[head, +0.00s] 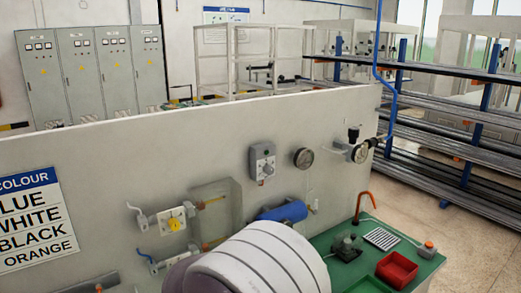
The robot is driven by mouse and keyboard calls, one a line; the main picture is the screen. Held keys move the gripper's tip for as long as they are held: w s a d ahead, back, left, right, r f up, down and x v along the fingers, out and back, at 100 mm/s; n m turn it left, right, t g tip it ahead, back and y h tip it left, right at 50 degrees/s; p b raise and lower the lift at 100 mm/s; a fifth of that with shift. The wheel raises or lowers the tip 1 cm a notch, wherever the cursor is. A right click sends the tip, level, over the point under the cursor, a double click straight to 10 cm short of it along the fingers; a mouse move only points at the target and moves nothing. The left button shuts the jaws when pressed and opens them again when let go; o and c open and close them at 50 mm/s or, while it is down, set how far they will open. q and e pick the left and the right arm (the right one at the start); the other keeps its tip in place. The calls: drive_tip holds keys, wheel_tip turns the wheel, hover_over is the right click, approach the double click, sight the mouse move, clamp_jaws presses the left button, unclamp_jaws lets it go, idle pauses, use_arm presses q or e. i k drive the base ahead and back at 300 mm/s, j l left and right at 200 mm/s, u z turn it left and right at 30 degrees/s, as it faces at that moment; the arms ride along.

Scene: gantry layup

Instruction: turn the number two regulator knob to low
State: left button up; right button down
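No label reading number two is legible, so I cannot tell which control is the number two regulator. At the right end of the pale panel, a round gauge (360,153) sits with a black knob (353,133) above it and a dark fitting to its right. A grey box with a rotary knob (267,170) is mounted left of a second round gauge (303,158). A yellow knob (173,224) sits on a white plate lower left. The knob settings are too small to read. Neither gripper is in view.
A green bench top (420,262) at lower right carries a red tray (397,270), a small dark device (347,248) and an orange hooked rod (364,203). A blue cylinder (285,211) is by the panel. Racks of long bars (450,150) stand behind right.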

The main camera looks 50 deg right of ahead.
sight(353, 132)
drive_tip(key=z, duration=2.35)
drive_tip(key=i+l, duration=0.1)
drive_tip(key=u, duration=0.05)
